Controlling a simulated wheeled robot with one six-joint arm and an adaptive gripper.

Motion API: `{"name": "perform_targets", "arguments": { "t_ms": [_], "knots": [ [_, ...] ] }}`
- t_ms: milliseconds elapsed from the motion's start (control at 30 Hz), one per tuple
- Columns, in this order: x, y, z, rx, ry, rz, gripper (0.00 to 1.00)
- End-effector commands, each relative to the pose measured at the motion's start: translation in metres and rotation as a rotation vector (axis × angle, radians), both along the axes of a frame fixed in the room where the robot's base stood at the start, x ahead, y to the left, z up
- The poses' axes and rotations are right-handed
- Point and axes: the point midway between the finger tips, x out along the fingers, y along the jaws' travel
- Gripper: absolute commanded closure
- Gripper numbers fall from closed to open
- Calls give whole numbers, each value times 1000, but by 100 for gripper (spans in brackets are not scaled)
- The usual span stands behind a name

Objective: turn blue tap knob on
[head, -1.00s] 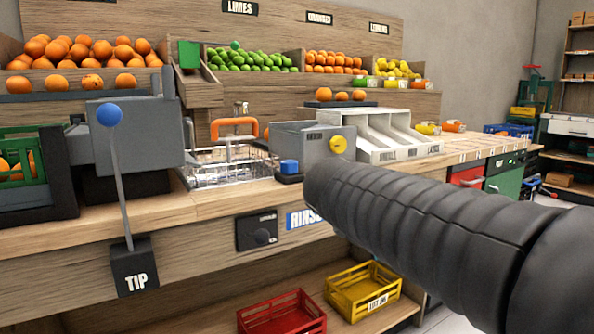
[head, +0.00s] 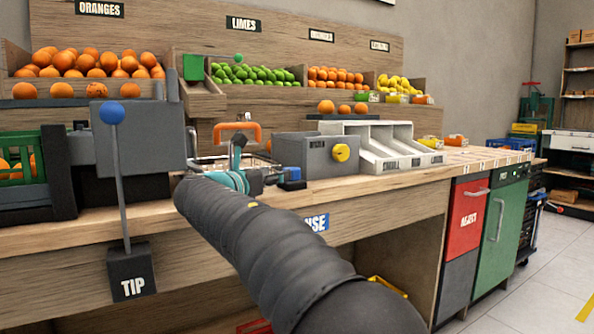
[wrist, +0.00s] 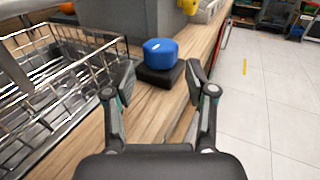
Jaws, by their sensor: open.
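The blue tap knob (wrist: 160,51) is a short round cap on a dark block at the counter's edge, ahead of my gripper in the wrist view. In the head view the blue knob (head: 291,173) shows just right of my gripper. My gripper (wrist: 160,76) is open and empty, with one finger on each side of the line to the knob. The fingertips appear a little short of the knob, and I see no contact. In the head view my gripper (head: 262,179) is partly hidden by my arm.
A wire basket (wrist: 60,75) in the sink lies close to the left finger. A grey box with a yellow knob (head: 341,152) stands just behind the blue knob. A lever with a blue ball (head: 112,113) stands at left. Open floor (wrist: 260,110) lies right of the counter.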

Motion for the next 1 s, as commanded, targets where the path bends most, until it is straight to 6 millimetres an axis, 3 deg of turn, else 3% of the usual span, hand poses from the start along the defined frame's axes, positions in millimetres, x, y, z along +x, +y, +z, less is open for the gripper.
{"name": "perform_targets", "arguments": {
  "t_ms": [300,500,700,1000],
  "knots": [
    [53,-30,-1,0,1,-3,44],
    [79,-44,0,1,0,-1,44],
    [91,-51,0,2,0,0,44],
    [93,-52,0,1,0,1,44]
  ]
}}
